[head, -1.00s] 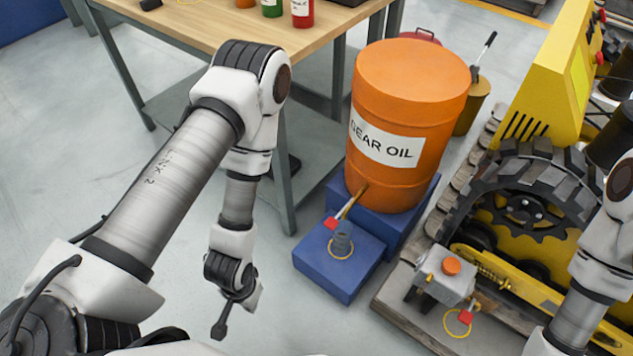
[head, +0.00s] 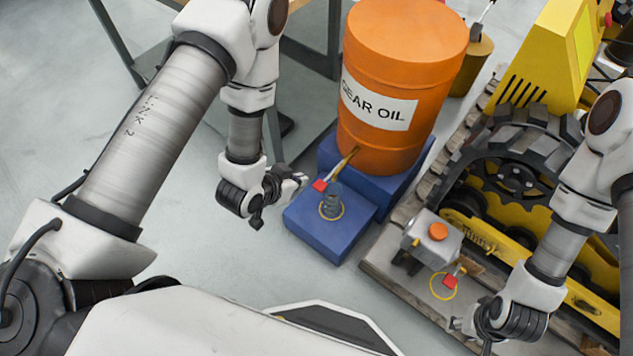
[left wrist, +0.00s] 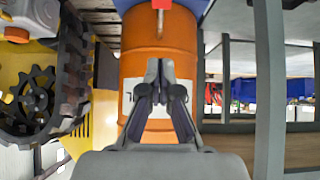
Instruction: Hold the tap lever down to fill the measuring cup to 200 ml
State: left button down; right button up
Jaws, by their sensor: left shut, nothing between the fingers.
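The orange gear oil drum (head: 376,143) has a brass tap (head: 345,161) low on its front with a red lever (head: 320,185).
Floor left of the blue block is clear.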

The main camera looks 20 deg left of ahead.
pick_arm(q)
jog(key=shift+f, duration=0.1)
jog(key=b, duration=0.3)
send_over(322, 183)
jog(key=s, duration=0.2)
jog(key=f, duration=0.7)
jog(key=shift+a+f, duration=0.25)
jog(key=shift+a, duration=0.1)
notch_tip(322, 183, down, 4)
jog(key=shift+s+a+r, duration=0.1)
jog(key=shift+s+r, duration=0.05)
jog(key=shift+r, duration=0.1)
pick_arm(e)
notch_tip(322, 183, down, 3)
jog(key=shift+f, duration=0.15)
pick_arm(q)
jog(key=shift+f, duration=0.1)
pick_arm(e)
jog(key=shift+f, duration=0.1)
